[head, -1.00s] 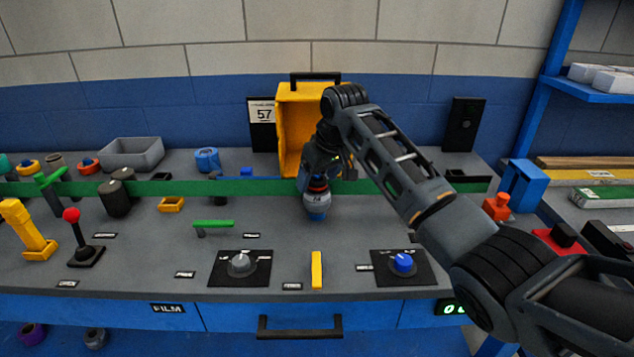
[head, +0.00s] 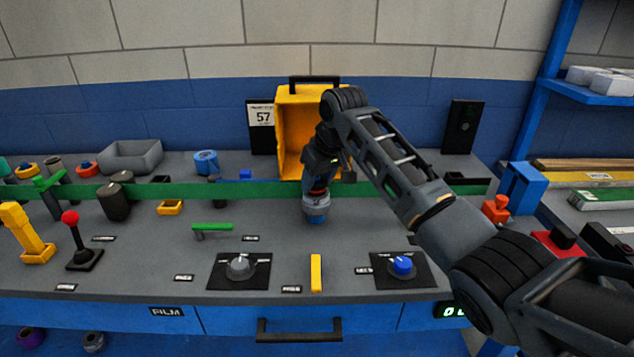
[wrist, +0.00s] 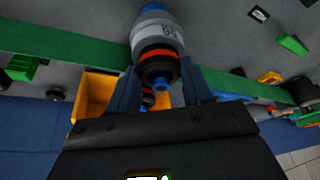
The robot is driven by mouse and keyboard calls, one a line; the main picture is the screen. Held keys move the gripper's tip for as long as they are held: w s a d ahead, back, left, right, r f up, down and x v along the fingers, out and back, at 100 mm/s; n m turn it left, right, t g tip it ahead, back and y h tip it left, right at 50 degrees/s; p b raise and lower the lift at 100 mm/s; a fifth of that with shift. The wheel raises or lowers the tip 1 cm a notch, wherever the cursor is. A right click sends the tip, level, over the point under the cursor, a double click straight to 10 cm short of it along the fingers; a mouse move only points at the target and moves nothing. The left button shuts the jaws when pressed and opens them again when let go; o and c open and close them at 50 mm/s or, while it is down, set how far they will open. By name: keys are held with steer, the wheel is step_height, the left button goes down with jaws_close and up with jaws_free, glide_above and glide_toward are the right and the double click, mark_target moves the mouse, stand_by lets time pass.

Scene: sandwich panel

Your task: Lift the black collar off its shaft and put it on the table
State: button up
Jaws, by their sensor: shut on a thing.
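The black collar (wrist: 159,66) shows in the wrist view between the two fingers of my gripper (wrist: 160,72), which is shut on it. A blue tip (wrist: 160,83) shows at the collar's centre. Just beyond the collar are an orange-red ring (wrist: 158,51) and a grey marked body (wrist: 157,32) with a blue end. In the head view, my gripper (head: 318,184) points down over the grey body (head: 316,207), with a red band showing between them. The collar is mostly hidden by my gripper there, and I cannot tell whether it touches the ring below.
A yellow open box (head: 296,120) stands close behind my gripper. A green strip (head: 240,188) runs across the table. A green-handled lever (head: 212,225), dial panels and a red-knobbed lever (head: 71,217) stand around. Bare grey table (head: 275,223) lies left of the grey body.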

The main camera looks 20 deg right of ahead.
steer(key=shift+r, duration=0.5)
step_height(320, 180, up, 3)
steer(key=shift+r+b, duration=0.2)
steer(key=shift+b, duration=0.15)
steer(key=s+d+r+b, duration=0.1)
steer(key=s+d+r, duration=0.5)
steer(key=d, duration=0.3)
steer(key=shift+s+d+r, duration=0.25)
steer(key=shift+s+r, duration=0.1)
steer(key=shift+s, duration=0.05)
steer(key=shift+a+f, duration=0.1)
steer(key=shift+a, duration=0.05)
